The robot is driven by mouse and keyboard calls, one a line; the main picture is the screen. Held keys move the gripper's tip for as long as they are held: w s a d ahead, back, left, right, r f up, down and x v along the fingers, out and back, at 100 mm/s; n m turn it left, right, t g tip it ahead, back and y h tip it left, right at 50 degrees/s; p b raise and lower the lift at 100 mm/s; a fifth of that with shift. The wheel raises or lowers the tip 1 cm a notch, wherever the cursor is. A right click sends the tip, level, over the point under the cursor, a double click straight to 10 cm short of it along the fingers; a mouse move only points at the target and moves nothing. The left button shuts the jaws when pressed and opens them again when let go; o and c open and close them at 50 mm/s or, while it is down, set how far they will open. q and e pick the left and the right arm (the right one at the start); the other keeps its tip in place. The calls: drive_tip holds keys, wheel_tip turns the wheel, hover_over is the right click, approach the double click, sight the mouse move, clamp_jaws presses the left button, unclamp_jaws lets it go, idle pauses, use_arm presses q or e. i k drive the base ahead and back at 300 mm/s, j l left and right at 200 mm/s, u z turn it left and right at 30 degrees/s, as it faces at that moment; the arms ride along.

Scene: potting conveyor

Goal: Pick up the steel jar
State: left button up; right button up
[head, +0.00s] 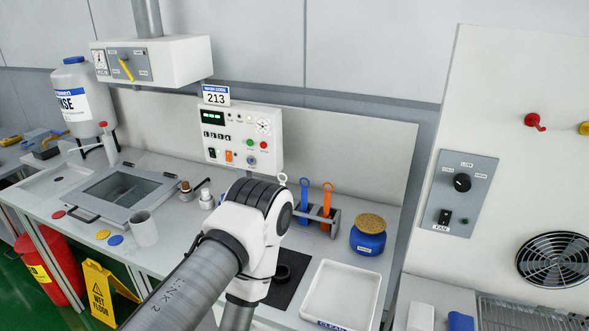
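A plain light-grey cylinder (143,228), which looks like the steel jar, stands upright on the bench at the left, near the front edge. It is right of the blue disc (115,240) and in front of the sunken basin with a glass lid (122,188). One of my arms rises from the bottom of the head view and bends at a white joint over the middle of the bench, right of the cylinder. Neither of my grippers shows. The arm hides part of the bench and a dark mat.
Right of my arm are a rack (318,217) with blue and orange tools, a blue jar with a cork-coloured top (368,235) and a white tray (341,292). A control box (242,137) stands behind. A small bottle (207,199) is between cylinder and arm.

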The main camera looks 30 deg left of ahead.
sight(144, 227)
drive_tip(key=j+u, duration=0.1)
drive_tip(key=u, duration=0.3)
drive_tip(key=j+u, duration=0.15)
drive_tip(key=u, duration=0.25)
drive_tip(key=j+u, duration=0.1)
drive_tip(key=u, duration=0.3)
drive_tip(key=j+u, duration=0.1)
drive_tip(key=u, duration=0.3)
drive_tip(key=i, duration=0.35)
drive_tip(key=j+u, duration=0.05)
